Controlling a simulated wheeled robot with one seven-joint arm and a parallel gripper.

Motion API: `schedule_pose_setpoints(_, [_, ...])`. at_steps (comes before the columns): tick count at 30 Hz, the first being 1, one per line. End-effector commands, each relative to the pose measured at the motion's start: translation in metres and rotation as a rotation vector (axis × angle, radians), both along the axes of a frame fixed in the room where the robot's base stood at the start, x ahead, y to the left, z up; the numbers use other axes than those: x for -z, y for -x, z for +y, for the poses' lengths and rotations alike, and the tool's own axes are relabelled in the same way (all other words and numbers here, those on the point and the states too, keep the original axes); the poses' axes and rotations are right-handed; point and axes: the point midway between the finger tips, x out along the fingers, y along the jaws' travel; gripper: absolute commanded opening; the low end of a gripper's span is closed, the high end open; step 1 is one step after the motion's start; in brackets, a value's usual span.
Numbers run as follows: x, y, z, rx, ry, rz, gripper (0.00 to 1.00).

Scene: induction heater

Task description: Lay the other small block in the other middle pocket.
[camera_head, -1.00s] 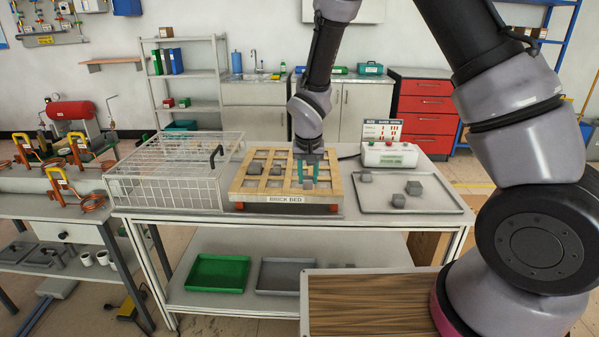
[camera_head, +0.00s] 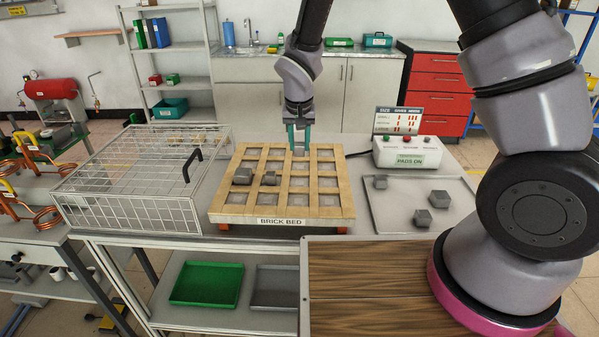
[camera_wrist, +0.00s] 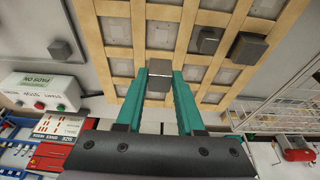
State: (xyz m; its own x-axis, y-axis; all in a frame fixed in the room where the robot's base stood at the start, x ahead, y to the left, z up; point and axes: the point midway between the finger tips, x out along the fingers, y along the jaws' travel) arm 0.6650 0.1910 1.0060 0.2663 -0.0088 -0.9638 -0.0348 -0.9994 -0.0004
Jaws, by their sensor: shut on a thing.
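The brick bed (camera_head: 279,211) is a wooden lattice with several square pockets over pale pads. One grey block (camera_head: 243,176) sits in the leftmost column and a smaller one (camera_head: 269,178) in the column beside it; both also show in the wrist view, the larger (camera_wrist: 250,47) and the smaller (camera_wrist: 208,40). My gripper (camera_head: 300,148) is above the far part of the bed, right of these two blocks. It is shut on a small grey block (camera_wrist: 159,82), which shows between the teal fingertips in the wrist view. Its exact height above the lattice is unclear.
A wire cage (camera_head: 140,185) with a black handle stands left of the bed. A grey tray (camera_head: 388,222) on the right holds three grey blocks. A control box (camera_head: 408,152) reading "PADS ON" stands behind the tray, close to my gripper's right.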

Motion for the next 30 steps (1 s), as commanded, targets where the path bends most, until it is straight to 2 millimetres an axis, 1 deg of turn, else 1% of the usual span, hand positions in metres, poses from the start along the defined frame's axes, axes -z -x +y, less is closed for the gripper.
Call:
schedule_pose_setpoints(3, [0.0,0.008,0.001,-0.002,-0.004,0.0,0.0])
schedule_pose_setpoints(5, [0.004,0.007,0.0,-0.001,-0.002,0.001,0.0])
schedule_pose_setpoints(12, [0.046,0.007,-0.001,-0.001,0.0,0.002,0.0])
schedule_pose_setpoints(20, [0.068,0.007,0.0,-0.002,-0.001,0.0,0.0])
schedule_pose_setpoints(24, [0.09,0.007,0.0,-0.002,0.0,0.002,0.0])
schedule_pose_setpoints(26, [0.097,0.007,0.0,-0.001,-0.001,0.001,0.0])
schedule_pose_setpoints(27, [0.1,0.007,0.0,-0.001,-0.002,0.001,0.0])
schedule_pose_setpoints(30, [0.1,0.007,0.0,-0.001,-0.004,-0.001,0.0])
